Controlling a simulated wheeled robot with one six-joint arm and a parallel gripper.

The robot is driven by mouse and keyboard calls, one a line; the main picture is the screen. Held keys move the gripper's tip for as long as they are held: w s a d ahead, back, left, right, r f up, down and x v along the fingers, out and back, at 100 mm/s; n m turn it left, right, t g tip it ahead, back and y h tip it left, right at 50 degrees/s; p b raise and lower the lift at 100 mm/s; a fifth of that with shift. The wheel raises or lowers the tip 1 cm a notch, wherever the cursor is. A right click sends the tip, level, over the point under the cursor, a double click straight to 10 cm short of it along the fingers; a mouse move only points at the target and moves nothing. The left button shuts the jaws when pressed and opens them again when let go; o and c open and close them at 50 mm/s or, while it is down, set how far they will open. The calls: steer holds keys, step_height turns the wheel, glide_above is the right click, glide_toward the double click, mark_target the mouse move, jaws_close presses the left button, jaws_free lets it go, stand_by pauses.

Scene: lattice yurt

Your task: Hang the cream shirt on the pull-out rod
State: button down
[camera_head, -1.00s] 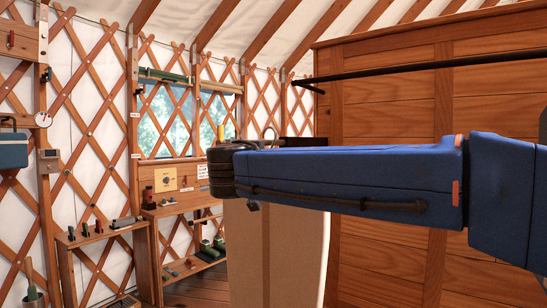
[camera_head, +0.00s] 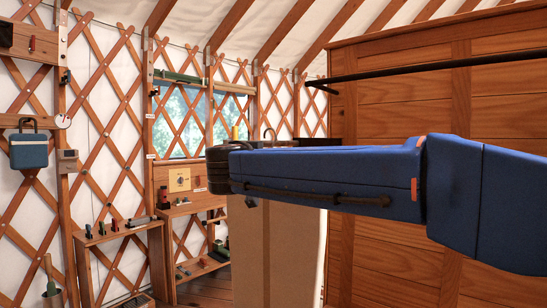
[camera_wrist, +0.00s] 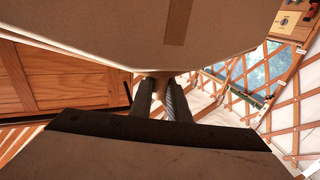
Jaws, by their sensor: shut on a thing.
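The cream shirt (camera_head: 295,250) hangs behind and below my blue forearm in the head view, with a tan strip down its front. A thin hook shape (camera_head: 268,131), which looks like its hanger's hook, shows above the forearm. In the wrist view the shirt (camera_wrist: 90,28) fills the top. My gripper (camera_wrist: 160,97) is shut on a narrow pale part at the shirt's edge; its exact grip is partly hidden. The fingers are hidden in the head view. The black rod (camera_head: 440,66) runs along the wooden cabinet, above and right of the shirt, apart from it.
The wooden cabinet (camera_head: 400,105) fills the right. Low shelves with small items (camera_head: 120,233) stand at the left, along the lattice wall. A blue bag (camera_head: 28,150) hangs there. Little floor (camera_head: 208,290) shows between the shelves and the shirt.

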steer(key=shift+w+a, duration=0.6)
steer(key=shift+a, duration=0.2)
steer(key=shift+f, duration=1.1)
steer(key=c, duration=1.6)
jaws_free()
